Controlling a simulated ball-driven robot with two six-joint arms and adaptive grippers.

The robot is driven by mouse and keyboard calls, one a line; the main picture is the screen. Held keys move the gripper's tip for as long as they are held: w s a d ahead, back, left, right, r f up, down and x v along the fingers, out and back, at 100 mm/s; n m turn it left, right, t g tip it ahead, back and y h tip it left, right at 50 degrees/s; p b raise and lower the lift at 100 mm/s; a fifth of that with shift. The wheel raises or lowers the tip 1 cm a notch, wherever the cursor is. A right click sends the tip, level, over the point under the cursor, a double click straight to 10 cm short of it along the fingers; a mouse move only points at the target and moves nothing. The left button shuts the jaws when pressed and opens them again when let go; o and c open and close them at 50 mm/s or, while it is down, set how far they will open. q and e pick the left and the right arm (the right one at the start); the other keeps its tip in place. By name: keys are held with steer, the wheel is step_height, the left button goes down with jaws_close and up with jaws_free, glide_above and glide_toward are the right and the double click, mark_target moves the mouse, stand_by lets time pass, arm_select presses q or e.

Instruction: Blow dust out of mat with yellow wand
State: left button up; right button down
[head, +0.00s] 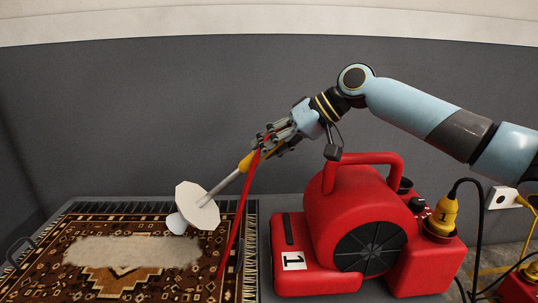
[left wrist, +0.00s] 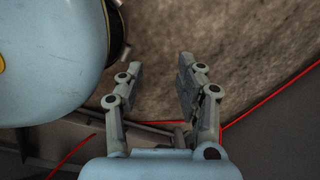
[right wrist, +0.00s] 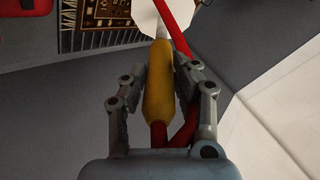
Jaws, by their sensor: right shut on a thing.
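My right gripper (head: 262,146) is shut on the yellow handle of the wand (head: 247,161); the handle also lies between its fingers in the right wrist view (right wrist: 158,85). A grey tube runs down and left from the handle to a white disc (head: 197,205) with a pale nozzle (head: 176,223) beyond it. The nozzle is over the patterned brown mat (head: 130,275), near a pale dusty patch (head: 130,251); I cannot tell the gap. A red hose (head: 233,226) hangs from the handle. My left gripper (left wrist: 160,65) is open and empty.
A red blower (head: 360,215) marked 1 stands right of the mat, with a yellow plug (head: 443,214) and black cable. A grey wall (head: 130,120) rises behind. A socket (head: 501,197) is at far right. Brown rough ground and a red line show in the left wrist view.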

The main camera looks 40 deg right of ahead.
arm_select(q)
steer(key=w+d+r+b, duration=0.2)
steer(key=w+r, duration=0.4)
steer(key=r, duration=0.3)
steer(key=shift+w+d+r+b, duration=0.15)
steer(key=shift+w+d+b, duration=0.1)
steer(key=shift+b, duration=0.5)
